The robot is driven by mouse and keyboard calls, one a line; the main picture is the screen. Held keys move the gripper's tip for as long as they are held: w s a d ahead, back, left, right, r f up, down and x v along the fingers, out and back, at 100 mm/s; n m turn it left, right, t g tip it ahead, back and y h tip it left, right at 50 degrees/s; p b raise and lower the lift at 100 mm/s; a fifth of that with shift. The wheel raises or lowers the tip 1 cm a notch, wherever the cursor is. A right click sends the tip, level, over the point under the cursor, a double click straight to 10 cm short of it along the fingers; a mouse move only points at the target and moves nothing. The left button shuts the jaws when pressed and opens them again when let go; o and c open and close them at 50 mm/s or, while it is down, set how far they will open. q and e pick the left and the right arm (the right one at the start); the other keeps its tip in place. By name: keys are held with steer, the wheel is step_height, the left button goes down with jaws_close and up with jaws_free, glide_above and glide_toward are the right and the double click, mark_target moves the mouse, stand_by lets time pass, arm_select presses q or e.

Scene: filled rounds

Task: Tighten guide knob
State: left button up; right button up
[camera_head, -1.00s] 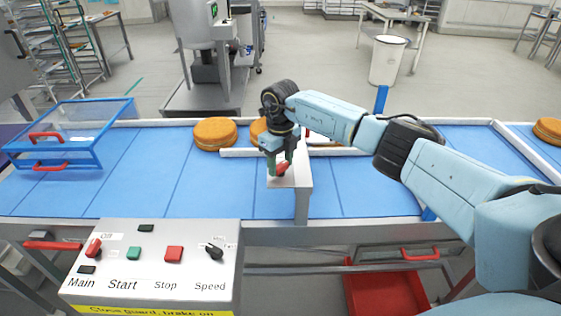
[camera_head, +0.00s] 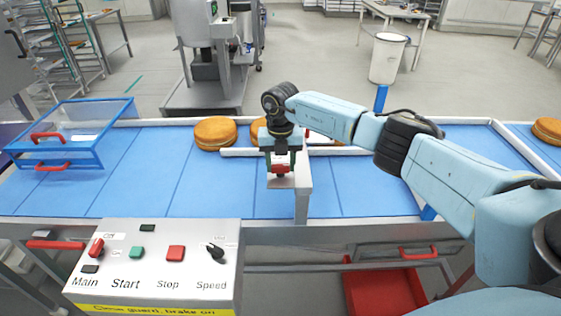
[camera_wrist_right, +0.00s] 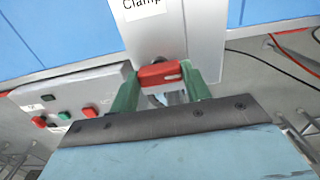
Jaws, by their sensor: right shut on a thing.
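The red guide knob (camera_head: 280,169) sits on the grey clamp bracket (camera_head: 303,196) at the front edge of the blue conveyor. My right gripper (camera_head: 280,164) points down over the bracket, with its green fingers on the knob. In the right wrist view the knob (camera_wrist_right: 163,73) lies between the two green fingers (camera_wrist_right: 162,85), below the "Clamp" label. The gripper is shut on the knob. The pale guide rail (camera_head: 240,153) runs across the belt behind the bracket and is partly hidden by my right arm. My left gripper is not in view.
Round orange-brown cakes (camera_head: 215,133) lie on the blue belt (camera_head: 150,170) behind the rail. A control panel (camera_head: 155,262) with switches and buttons stands at front left. A blue-framed guard (camera_head: 70,135) is at far left. A red bin (camera_head: 385,290) sits below the conveyor.

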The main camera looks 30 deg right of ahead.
mark_target(280, 165)
steer(key=shift+o, duration=0.2)
steer(key=shift+m, duration=0.3)
steer(key=o, duration=1)
steer(key=shift+c, duration=0.2)
step_height(280, 165, up, 14)
steer(key=b, duration=0.2)
steer(key=shift+f, duration=0.25)
steer(key=shift+f, duration=0.1)
